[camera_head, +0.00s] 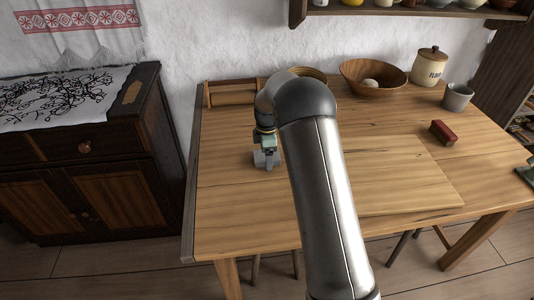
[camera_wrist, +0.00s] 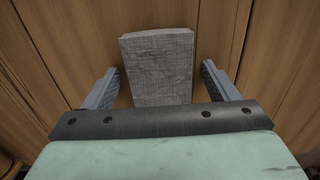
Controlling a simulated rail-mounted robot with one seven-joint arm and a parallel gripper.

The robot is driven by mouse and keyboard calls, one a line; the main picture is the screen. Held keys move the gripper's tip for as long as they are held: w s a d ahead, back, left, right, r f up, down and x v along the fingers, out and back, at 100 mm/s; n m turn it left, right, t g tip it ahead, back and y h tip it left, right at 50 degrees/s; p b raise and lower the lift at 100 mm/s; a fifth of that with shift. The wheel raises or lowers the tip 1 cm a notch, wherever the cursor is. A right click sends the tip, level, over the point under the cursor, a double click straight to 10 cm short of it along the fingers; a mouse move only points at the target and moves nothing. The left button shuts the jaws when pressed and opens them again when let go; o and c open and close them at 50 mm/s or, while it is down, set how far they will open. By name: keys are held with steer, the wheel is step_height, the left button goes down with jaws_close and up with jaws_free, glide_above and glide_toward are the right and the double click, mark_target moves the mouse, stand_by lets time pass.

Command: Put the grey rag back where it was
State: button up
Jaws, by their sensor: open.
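The grey rag (camera_wrist: 157,60) is a folded, rectangular cloth lying on the wooden table (camera_head: 225,215). In the wrist view it lies between the two fingers of my gripper (camera_wrist: 160,78), with a gap on each side. My gripper is open. In the head view my gripper (camera_head: 267,161) points down over the left part of the table, and the rag (camera_head: 259,160) shows only as a small grey patch beside the fingers. My arm hides part of the table behind it.
A wooden board (camera_head: 405,180) lies on the table to the right. A red-brown block (camera_head: 442,132), a grey cup (camera_head: 457,97), a flour jar (camera_head: 429,66) and a wooden bowl (camera_head: 373,88) stand farther right and back. A wooden box (camera_head: 231,94) stands at the back left. The table's front left is clear.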

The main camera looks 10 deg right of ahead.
step_height(320, 180, up, 12)
steer(key=f, duration=0.1)
steer(key=s+r+m, duration=0.5)
steer(key=s+r, duration=0.1)
steer(key=s, duration=0.4)
steer(key=s+f+m, duration=0.2)
steer(key=s+m, duration=0.4)
steer(key=s, duration=0.8)
steer(key=s+f+m, duration=0.2)
steer(key=s+m, duration=0.4)
steer(key=s, duration=0.9)
steer(key=shift+s+a, duration=0.3)
steer(key=shift+r, duration=0.15)
step_height(320, 180, up, 3)
steer(key=p, duration=0.3)
steer(key=shift+a, duration=0.15)
